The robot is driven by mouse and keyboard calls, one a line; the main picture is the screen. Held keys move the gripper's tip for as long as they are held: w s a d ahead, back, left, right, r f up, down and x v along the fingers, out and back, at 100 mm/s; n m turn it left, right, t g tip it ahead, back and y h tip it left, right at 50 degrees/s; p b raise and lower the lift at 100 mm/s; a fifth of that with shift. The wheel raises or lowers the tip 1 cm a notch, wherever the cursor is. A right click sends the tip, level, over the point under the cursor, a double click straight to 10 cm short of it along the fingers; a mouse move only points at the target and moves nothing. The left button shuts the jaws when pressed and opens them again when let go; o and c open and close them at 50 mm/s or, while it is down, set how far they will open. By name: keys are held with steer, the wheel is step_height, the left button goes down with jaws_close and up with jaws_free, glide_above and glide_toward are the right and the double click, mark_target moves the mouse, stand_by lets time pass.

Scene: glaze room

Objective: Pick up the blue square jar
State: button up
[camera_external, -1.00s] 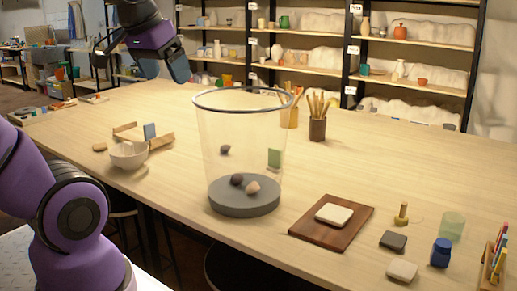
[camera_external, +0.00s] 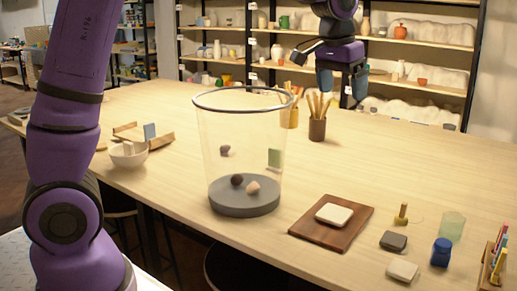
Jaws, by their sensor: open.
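The blue square jar (camera_external: 441,252) is a small dark blue jar standing upright at the right front of the wooden table. A pale green glass (camera_external: 452,227) stands just behind it. My gripper (camera_external: 342,98) is open and empty, pointing down high above the back part of the table. It is well to the left of the jar and farther back, not touching anything. Nothing hides the jar.
A tall clear bin (camera_external: 243,196) with a few stones stands mid-table. A brown board (camera_external: 330,233) bears a pale slab. Near the jar are a dark block (camera_external: 393,241), a pale block (camera_external: 402,270), a wooden stamp (camera_external: 401,215) and a tool rack (camera_external: 494,262). Tool cups (camera_external: 317,129) stand behind.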

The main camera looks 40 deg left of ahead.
steer(key=w+d+f+m+g, duration=0.1)
steer(key=w+d+f, duration=0.3)
steer(key=d+f, duration=0.7)
steer(key=m+y, duration=0.1)
glide_above(444, 242)
steer(key=shift+g, duration=0.4)
steer(key=f, duration=1.1)
steer(key=shift+w+a+f, duration=0.1)
steer(key=shift+a+f, duration=0.2)
steer(key=shift+a, duration=0.05)
steer(key=shift+d+f, duration=0.3)
steer(key=shift+f, duration=0.3)
step_height(444, 242, down, 10)
steer(key=shift+d+f, duration=0.1)
steer(key=shift+f, duration=0.05)
steer(key=shift+c, duration=0.2)
steer(key=c, duration=1)
